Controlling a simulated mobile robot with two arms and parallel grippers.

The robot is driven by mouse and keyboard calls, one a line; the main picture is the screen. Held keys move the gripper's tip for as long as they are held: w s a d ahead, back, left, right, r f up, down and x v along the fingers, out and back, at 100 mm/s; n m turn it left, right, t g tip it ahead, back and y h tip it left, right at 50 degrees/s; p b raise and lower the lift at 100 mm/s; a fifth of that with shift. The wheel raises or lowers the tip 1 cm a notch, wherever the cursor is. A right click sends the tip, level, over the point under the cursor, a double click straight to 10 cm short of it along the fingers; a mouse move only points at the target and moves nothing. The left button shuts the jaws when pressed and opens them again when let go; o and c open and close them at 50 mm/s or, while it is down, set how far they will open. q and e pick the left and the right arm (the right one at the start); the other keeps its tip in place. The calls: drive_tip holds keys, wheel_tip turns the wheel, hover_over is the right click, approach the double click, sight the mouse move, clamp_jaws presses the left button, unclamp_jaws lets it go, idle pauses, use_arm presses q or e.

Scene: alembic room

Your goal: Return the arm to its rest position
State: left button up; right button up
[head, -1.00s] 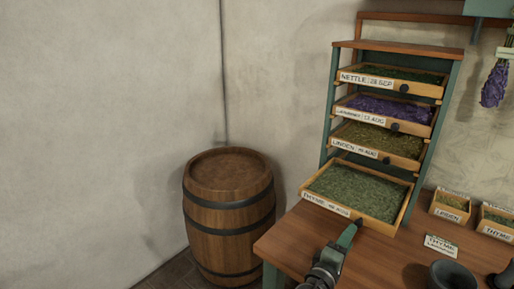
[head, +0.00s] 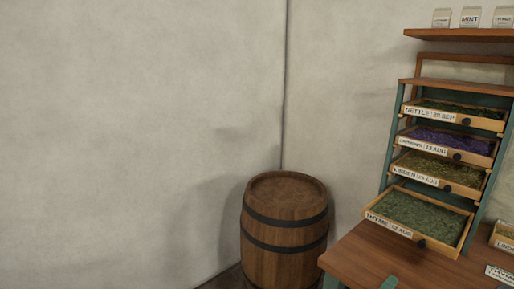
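A small green tip (head: 388,284), which looks like the end of my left gripper, shows at the bottom edge of the head view, over the front of the wooden table (head: 375,255). The rest of that arm is out of frame, so I cannot tell whether the gripper is open or shut. The tip is apart from the thyme drawer (head: 421,243), whose dark front knob is uncovered. My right gripper is not in view.
The green drying rack (head: 394,135) on the table holds several pulled-out trays of herbs: nettle (head: 455,107), lavender (head: 450,141) and linden (head: 440,170) above thyme. A wooden barrel (head: 285,235) stands left of the table. A shelf (head: 460,35) with labelled packets is above.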

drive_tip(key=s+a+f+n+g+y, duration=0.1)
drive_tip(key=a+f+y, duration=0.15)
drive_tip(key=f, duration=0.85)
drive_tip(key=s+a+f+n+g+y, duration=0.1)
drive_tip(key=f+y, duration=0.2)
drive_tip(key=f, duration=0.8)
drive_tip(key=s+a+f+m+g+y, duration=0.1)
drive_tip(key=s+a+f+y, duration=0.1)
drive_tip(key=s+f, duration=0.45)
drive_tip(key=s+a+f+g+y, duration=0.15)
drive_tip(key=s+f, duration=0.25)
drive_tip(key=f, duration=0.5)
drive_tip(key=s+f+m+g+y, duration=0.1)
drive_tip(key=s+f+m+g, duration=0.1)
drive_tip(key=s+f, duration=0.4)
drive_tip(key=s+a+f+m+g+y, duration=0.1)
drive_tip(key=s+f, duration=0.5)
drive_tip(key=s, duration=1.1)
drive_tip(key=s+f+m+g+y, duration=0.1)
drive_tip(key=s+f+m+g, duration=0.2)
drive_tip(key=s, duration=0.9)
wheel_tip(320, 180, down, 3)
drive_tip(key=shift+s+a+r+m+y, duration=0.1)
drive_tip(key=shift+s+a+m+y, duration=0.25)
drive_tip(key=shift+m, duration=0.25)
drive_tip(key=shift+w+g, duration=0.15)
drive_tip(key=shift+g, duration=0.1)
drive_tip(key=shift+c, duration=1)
